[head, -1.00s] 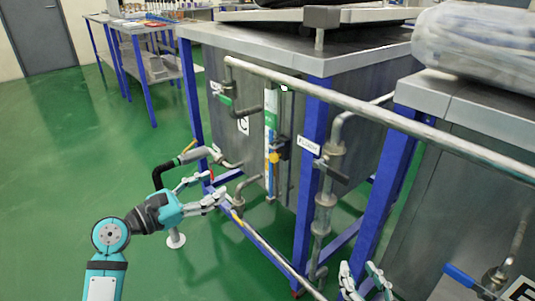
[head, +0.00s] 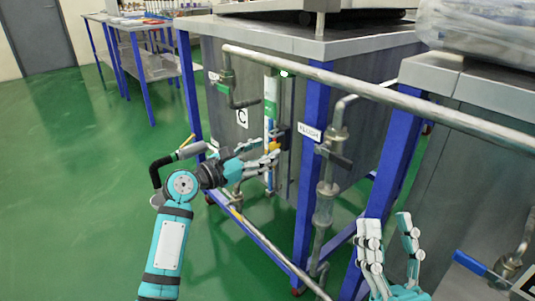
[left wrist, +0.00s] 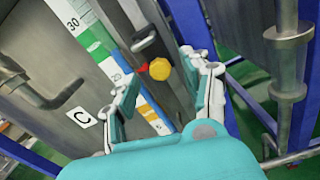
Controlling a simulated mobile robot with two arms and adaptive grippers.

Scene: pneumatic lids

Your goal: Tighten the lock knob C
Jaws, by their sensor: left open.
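The lock knob C is a yellow knob (left wrist: 159,69) on the gauge column of the tank labelled C (left wrist: 81,117). It has a small red part beside it. In the head view the knob (head: 274,147) is partly hidden by my left gripper (head: 268,151). The left gripper's open fingers reach toward the tank front. In the left wrist view the knob shows between the two spread fingertips, with a gap on both sides; whether they are level with it in depth I cannot tell. My right gripper (head: 388,222) is open and empty at the lower right.
A long pipe (head: 380,95) crosses in front of the tank C (head: 365,140). Blue frame legs (head: 310,150) and a vertical pipe with valves (head: 325,190) stand right of the knob. A bent pipe (head: 165,170) is by my left arm. Green floor at left is clear.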

